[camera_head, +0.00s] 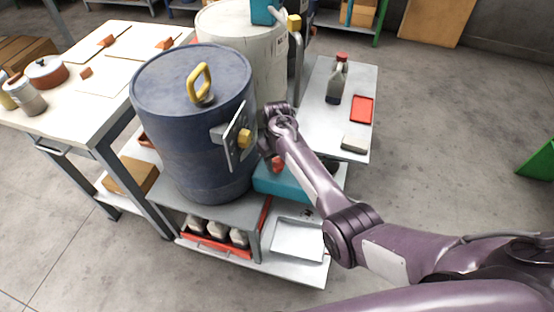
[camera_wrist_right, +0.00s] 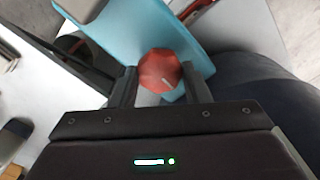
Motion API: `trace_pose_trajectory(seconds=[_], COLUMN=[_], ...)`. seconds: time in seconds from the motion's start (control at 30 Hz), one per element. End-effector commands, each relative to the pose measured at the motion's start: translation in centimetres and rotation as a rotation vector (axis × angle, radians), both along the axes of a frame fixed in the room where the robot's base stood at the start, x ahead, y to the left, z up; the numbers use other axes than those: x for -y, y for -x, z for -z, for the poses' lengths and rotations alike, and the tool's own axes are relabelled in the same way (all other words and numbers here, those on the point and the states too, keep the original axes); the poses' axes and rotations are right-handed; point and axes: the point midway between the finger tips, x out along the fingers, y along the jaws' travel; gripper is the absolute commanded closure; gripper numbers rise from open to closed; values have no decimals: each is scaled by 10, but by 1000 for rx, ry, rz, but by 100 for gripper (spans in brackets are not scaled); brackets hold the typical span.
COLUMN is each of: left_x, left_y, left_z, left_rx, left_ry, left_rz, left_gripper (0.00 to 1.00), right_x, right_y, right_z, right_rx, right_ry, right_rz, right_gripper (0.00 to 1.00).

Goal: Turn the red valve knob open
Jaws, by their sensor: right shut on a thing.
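The red valve knob (camera_wrist_right: 160,71) is a faceted red knob with a pale mark on its face. In the right wrist view it sits between the two fingers of my right gripper (camera_wrist_right: 162,88), which is shut on it. In the head view the red knob (camera_head: 278,163) shows small, just below my right wrist, beside the large blue drum and above a teal box. My right gripper's fingers are mostly hidden there by my own arm. My left gripper is not in view.
The dark blue drum (camera_head: 183,130) with a yellow lid handle stands left of my right arm. A teal box (camera_head: 283,184) lies below the knob. A bench (camera_head: 318,125) with a bottle and a red tray is at right. A worktable (camera_head: 75,107) stands left.

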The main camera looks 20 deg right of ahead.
Motion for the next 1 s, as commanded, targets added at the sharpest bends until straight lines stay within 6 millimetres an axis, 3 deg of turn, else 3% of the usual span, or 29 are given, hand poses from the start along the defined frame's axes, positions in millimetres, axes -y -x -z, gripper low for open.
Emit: trace_pose_trajectory(seconds=[0.3, 0.47, 1.0], left_x=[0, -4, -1], left_y=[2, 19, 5], left_z=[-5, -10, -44], left_rx=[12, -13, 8], left_ry=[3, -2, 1], left_rz=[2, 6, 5], left_gripper=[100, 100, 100], right_x=[0, 0, 1], right_y=[0, 0, 0], right_z=[-1, -3, -2], right_rx=[-2, -2, -2], right_ry=[0, 1, 1], right_rz=[-44, -126, -614], right_gripper=[80, 80, 80])
